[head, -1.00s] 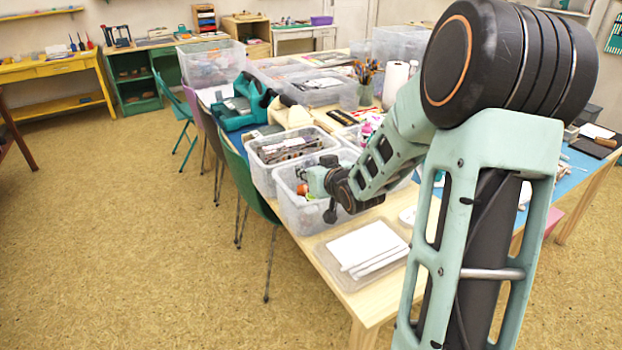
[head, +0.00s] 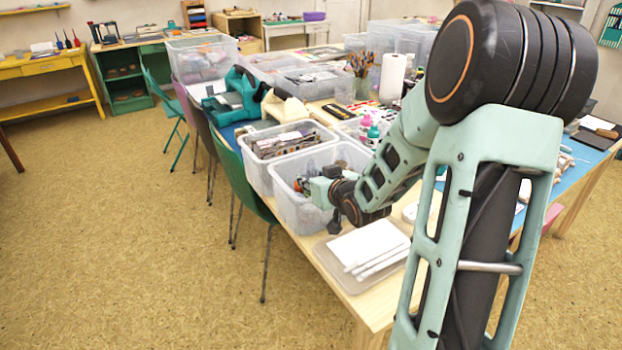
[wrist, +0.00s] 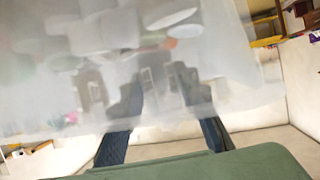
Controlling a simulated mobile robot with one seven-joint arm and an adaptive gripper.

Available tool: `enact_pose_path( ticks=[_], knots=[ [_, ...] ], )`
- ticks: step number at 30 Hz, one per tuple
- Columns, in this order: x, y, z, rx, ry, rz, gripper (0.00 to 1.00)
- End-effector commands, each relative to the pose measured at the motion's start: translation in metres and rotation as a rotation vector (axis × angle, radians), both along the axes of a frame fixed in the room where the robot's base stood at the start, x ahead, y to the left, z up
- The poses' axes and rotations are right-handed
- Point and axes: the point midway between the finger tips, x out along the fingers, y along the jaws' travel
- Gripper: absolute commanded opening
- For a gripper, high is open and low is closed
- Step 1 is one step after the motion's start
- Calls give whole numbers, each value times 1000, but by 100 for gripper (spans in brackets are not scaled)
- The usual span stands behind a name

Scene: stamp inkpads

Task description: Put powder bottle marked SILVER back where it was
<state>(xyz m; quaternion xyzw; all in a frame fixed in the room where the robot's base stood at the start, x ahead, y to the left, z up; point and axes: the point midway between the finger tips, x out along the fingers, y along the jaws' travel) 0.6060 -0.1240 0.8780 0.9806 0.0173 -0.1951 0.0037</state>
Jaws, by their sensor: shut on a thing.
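My gripper (head: 304,187) is inside the near clear plastic bin (head: 292,212) on the table in the head view. In the wrist view its two dark fingers (wrist: 158,95) are spread apart around a blurred space, with the hazy bin wall (wrist: 50,100) across them. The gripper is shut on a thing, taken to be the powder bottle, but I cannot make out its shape. No SILVER label is readable in either view. Small orange and dark things show at the fingertips in the head view, partly hidden by the bin wall.
A second clear bin (head: 262,180) full of packed items stands right behind. Pink and green-capped bottles (head: 365,128) stand behind my forearm. A green chair (head: 247,188) is at the left edge of the table.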

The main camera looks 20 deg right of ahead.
Motion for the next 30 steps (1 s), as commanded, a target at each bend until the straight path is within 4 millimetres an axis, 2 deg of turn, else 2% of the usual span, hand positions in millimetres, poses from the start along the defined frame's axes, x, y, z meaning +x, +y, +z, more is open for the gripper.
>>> enact_pose_path(
  ticks=[1, 2, 6, 18, 23, 30],
  knots=[
    [0, 0, -3, 0, 0, 0, 4],
    [0, 0, -2, 0, 0, 0, 31],
    [0, 0, -2, 0, 0, 0, 46],
    [-2, 0, 4, 0, 0, -1, 46],
    [-27, -2, 15, -2, 0, -3, 46],
    [-79, -4, 38, -4, 1, -4, 46]
  ],
)
